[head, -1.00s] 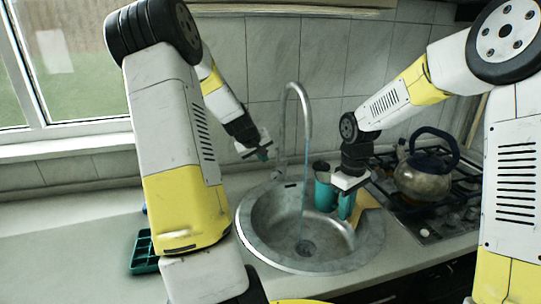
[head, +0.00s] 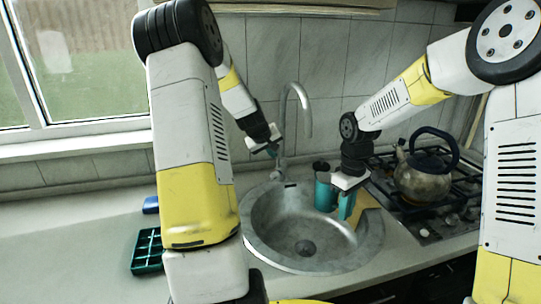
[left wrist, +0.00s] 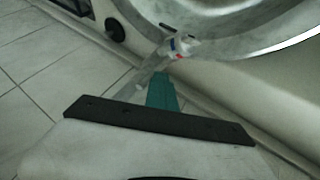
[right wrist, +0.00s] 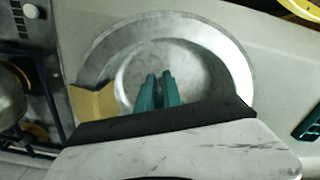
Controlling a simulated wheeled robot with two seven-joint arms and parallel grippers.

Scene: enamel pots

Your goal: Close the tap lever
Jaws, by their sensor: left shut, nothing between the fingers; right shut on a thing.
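The chrome tap (head: 306,108) stands behind the round steel sink, with its spout arched over the bowl. No water stream shows under it. The tap also shows in the left wrist view (left wrist: 180,46), with red and blue marks just beyond my fingertips. My left gripper (head: 273,151) is shut and empty, its teal fingers at the tap's body; the lever's exact position and any contact are unclear. My right gripper (head: 346,206) hangs over the sink's right side. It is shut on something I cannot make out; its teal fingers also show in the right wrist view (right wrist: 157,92).
The sink (head: 262,255) is set in the worktop (head: 80,240). A tan piece (head: 370,222) lies at the sink's right edge. A kettle (head: 424,178) stands on the hob. A green tray (head: 147,252) and blue item (head: 151,205) lie left.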

